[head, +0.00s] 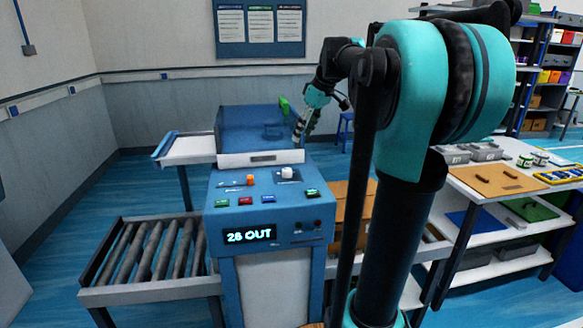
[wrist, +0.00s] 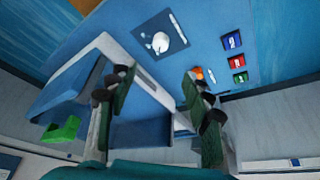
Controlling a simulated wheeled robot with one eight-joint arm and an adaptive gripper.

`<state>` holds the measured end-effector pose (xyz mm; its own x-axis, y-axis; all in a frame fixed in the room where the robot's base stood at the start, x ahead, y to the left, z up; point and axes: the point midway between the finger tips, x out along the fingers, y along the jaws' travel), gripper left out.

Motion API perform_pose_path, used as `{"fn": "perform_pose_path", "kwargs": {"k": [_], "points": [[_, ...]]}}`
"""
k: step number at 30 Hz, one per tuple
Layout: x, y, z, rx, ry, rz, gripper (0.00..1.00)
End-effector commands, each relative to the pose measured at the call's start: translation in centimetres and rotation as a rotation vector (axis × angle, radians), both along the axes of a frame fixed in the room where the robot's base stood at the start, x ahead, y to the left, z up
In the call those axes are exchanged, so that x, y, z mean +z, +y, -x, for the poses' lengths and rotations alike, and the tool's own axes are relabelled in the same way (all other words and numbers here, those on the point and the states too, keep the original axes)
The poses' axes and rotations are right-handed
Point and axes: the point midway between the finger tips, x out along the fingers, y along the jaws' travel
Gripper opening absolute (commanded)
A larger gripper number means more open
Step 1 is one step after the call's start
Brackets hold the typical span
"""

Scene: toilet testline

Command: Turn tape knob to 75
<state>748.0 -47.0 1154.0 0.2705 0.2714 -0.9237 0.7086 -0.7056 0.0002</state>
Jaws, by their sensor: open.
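A blue machine (head: 222,205) stands in the middle of the head view. Its sloped panel carries an orange knob (head: 250,180) and a white knob (head: 286,173); I cannot read which is the tape knob. A lit display (head: 249,234) seems to read "26 OUT". My gripper (head: 298,137) hangs above the panel's rear, apart from both knobs. In the wrist view my gripper (wrist: 155,105) is open and empty. The white knob (wrist: 161,42) lies beyond the fingers on a dark plate. The orange knob (wrist: 198,73) is partly hidden by the right finger.
Red, blue and green buttons (head: 245,201) sit below the knobs. A blue cover with a green part (head: 284,105) rises behind the panel. A roller conveyor (head: 150,250) is at left. A cardboard box (head: 352,200) and a table with trays (head: 480,185) are at right.

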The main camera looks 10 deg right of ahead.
Motion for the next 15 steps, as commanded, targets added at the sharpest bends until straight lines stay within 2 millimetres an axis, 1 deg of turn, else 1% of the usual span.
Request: {"fn": "perform_pose_path", "kwargs": {"k": [15], "points": [[-9.4,2.8,-2.7,0.0,0.001,0.001,0.5]]}}
